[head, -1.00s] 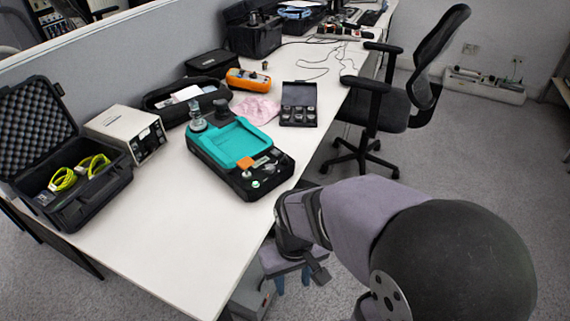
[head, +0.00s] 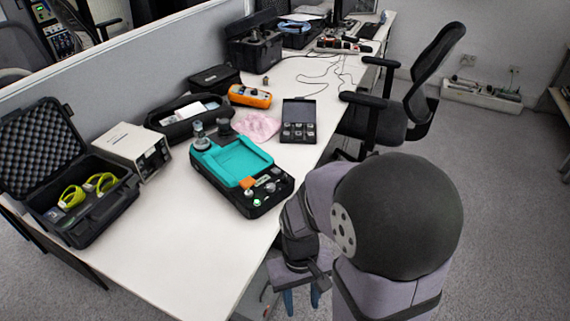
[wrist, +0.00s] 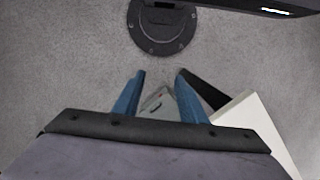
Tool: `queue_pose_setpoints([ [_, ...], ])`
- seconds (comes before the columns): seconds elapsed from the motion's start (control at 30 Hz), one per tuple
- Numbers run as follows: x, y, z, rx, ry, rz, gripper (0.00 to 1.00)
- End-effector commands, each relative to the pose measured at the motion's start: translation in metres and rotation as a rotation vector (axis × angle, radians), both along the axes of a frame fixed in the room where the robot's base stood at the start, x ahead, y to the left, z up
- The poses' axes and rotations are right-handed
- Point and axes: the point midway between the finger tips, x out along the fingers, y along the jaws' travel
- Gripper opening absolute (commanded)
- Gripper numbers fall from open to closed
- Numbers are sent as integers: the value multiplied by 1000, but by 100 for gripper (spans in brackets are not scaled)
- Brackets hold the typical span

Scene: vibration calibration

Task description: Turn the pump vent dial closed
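The pump unit is a black case with a teal top (head: 238,162), lying on the white table in the head view. Its near right end carries small knobs, an orange part and a green-topped button (head: 257,203). I cannot tell which of these is the vent dial. My gripper (head: 301,298) is below and in front of the table's edge, apart from the pump unit, with blue fingers pointing down. In the wrist view my gripper (wrist: 160,82) is open, its blue fingers apart with nothing held between them. The pump unit is not recognisable in the wrist view.
A glass-topped fitting (head: 199,135) stands at the unit's far left corner. A black case with yellow cables (head: 88,218) and a beige box (head: 134,149) are at left. A pink cloth (head: 257,126) and a black tray (head: 299,121) lie behind. The table's front left is clear.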

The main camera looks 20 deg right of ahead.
Motion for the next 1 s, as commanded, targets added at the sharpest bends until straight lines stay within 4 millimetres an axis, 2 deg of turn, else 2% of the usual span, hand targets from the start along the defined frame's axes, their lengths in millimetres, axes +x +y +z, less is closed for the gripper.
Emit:
queue_pose_setpoints([
  [0.03, 6, -4, 18, 2, 30, -15, 38],
  [0.17, 45, -17, 27, -4, 45, -33, 38],
  [0.27, 95, -33, 30, -22, 3, -38, 38],
  [0.47, 213, -64, 30, -82, -190, -80, 38],
  [0.53, 256, -72, 42, -103, -286, -103, 38],
  [0.6, 295, -80, 64, -121, -389, -134, 38],
  [0.7, 338, -89, 94, -136, -516, -193, 38],
  [1.0, 346, -90, 97, -125, -559, -316, 38],
])
